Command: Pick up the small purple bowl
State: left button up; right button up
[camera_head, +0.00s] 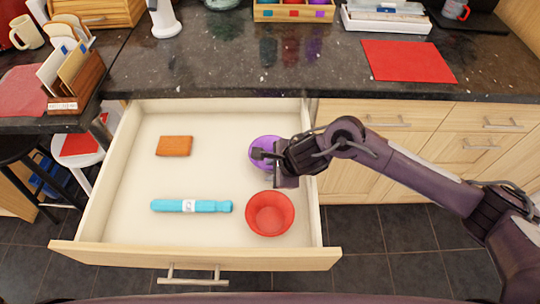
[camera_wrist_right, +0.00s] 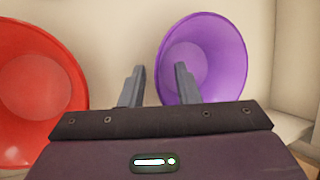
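The small purple bowl (camera_head: 263,144) sits in the open drawer (camera_head: 140,225), near its right wall. My right gripper (camera_head: 268,166) is over it and hides part of it. In the right wrist view the gripper (camera_wrist_right: 158,72) is open, with nothing visibly held. One finger overlaps the inside of the purple bowl (camera_wrist_right: 215,45) and the other shows outside its rim, between it and the red bowl. I cannot tell whether a finger touches the bowl. My left gripper is not in view.
A red bowl (camera_head: 270,214) stands just in front of the purple one in the drawer; it also shows in the right wrist view (camera_wrist_right: 35,95). A blue-wrapped tube (camera_head: 215,206) and a brown block (camera_head: 174,146) lie further left. The granite counter (camera_head: 250,70) borders the drawer behind.

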jog(key=shift+f, duration=0.1)
jog(key=shift+c, duration=0.3)
grip_shut()
notch_tip(320, 180, up, 20)
jog(key=p, duration=0.1)
dwell(0.4)
